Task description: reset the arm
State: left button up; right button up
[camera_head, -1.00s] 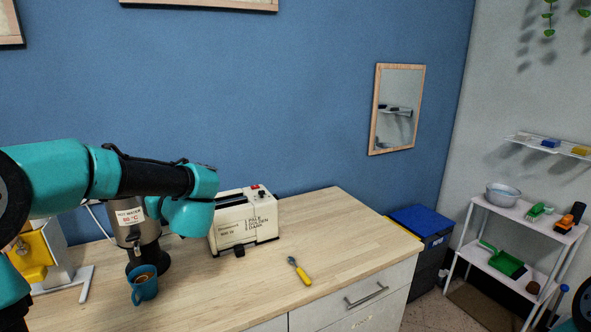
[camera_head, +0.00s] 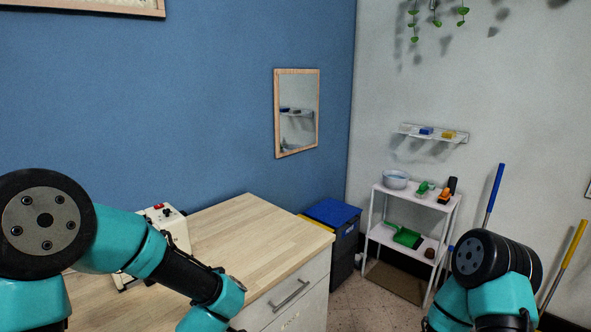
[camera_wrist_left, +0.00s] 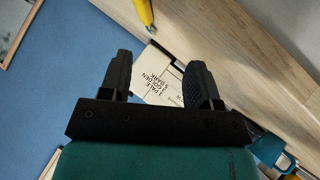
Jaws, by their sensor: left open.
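My left arm comes in from the left in the head view, in front of the wooden counter (camera_head: 235,222); its gripper is hidden below the lower edge there. In the left wrist view my left gripper (camera_wrist_left: 158,82) is open, with nothing between its two black fingers.
A yellow-handled tool (camera_wrist_left: 145,12) lies on the counter in the wrist view. A blue-lidded bin (camera_head: 332,212) stands beyond the counter, and a white shelf rack (camera_head: 413,203) stands by the grey wall. The counter's far end is clear.

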pick_arm(q)
jog(key=s+f+m+g+h, duration=0.3)
jog(key=s+f+m+g, duration=0.1)
jog(key=s+f, duration=0.6)
jog(key=s+f+m+g+h, duration=0.3)
jog(key=s+f+g, duration=0.3)
jog(key=s+f, duration=0.5)
notch_tip(320, 180, down, 7)
jog(key=shift+r+m+h, duration=0.2)
jog(key=shift+m+h, duration=0.1)
jog(key=shift+m, duration=0.5)
